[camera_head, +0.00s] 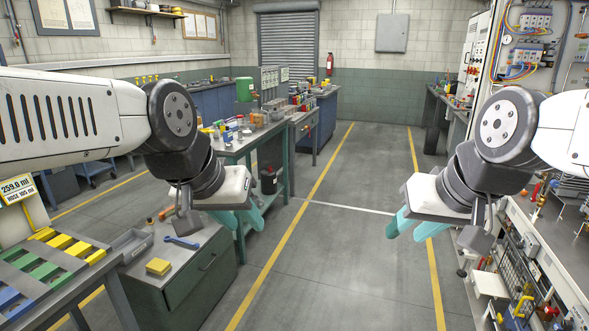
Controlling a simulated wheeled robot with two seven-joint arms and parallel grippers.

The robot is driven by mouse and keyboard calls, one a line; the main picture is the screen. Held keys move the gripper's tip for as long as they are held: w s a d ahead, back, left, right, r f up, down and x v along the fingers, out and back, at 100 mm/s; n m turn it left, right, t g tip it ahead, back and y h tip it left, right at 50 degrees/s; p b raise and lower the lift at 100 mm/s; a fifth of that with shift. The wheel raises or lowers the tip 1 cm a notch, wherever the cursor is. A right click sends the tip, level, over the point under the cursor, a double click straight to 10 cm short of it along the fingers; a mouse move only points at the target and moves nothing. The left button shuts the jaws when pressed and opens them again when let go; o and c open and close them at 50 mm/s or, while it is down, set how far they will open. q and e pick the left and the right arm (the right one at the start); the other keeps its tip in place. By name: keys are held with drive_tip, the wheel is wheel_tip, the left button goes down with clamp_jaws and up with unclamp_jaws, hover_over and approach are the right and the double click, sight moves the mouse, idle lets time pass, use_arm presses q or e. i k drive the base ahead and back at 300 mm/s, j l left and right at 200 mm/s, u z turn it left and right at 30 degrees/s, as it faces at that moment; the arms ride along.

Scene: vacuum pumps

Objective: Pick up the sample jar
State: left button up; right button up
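I cannot single out the sample jar with certainty. Several small jars and bottles (232,130) stand on the teal-legged bench left of centre, too small to tell apart. My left gripper (243,218) hangs in front of this bench, over its near end in the picture, with its teal fingers apart and nothing visible between them. My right gripper (415,226) hangs over the floor at the right, its teal fingers apart and empty. Neither gripper is seen touching anything.
A grey-green cabinet (185,270) at lower left carries a blue wrench (182,242), a yellow block (158,266) and a grey tray (131,243). A table with coloured blocks (60,241) is left of it. A panel bench (545,255) stands at right. The middle floor is clear.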

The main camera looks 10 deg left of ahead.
sight(204, 216)
drive_tip(key=i+u, duration=0.3)
drive_tip(key=i, duration=1.45)
drive_tip(key=i+l+u, duration=0.15)
drive_tip(key=i+u, duration=0.25)
drive_tip(key=i+l+u, duration=0.35)
drive_tip(key=i, duration=0.15)
drive_tip(key=i+l+u, duration=0.1)
drive_tip(key=u, duration=0.3)
drive_tip(key=i+l+u, duration=0.2)
drive_tip(key=u, duration=0.15)
drive_tip(key=i+l+u, duration=0.25)
drive_tip(key=u, duration=0.15)
drive_tip(key=i+l+u, duration=0.15)
drive_tip(key=u, duration=0.2)
drive_tip(key=l, duration=0.1)
